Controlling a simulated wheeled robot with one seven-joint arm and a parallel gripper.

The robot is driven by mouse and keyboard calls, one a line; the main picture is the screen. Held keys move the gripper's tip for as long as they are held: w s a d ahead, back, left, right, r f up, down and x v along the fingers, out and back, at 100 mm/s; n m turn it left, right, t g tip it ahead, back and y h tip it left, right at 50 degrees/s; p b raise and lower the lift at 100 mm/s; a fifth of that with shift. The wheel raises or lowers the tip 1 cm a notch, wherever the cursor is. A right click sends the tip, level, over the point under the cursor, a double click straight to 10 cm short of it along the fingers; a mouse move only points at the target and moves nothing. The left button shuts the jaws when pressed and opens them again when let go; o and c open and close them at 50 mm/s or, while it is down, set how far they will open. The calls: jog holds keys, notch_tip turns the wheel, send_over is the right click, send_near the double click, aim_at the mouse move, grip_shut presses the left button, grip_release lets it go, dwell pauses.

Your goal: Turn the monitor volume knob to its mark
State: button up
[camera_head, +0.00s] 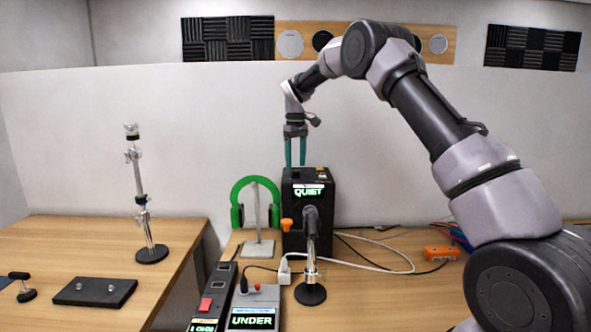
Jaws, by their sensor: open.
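The monitor appears to be the black box (326,200) standing on the table right of centre, with a lit display (308,191) reading "QUIET" near its top. An orange knob (287,225) shows at its lower left front. I cannot make out the mark or where the knob points. My gripper (295,163) points down with its two teal fingers apart and empty. It appears above the top of the box, well above the orange knob; I cannot tell whether the tips touch the box. A small yellow-orange part (320,169) lies on the box top, right of the fingers.
A dark microphone on a stand (311,292) hides part of the box front. Green headphones (236,205) hang on a stand at left. White cables (385,266) and an orange box (441,253) lie at right.

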aim_at(296, 174)
jog(key=shift+f, duration=1.45)
grip_shut()
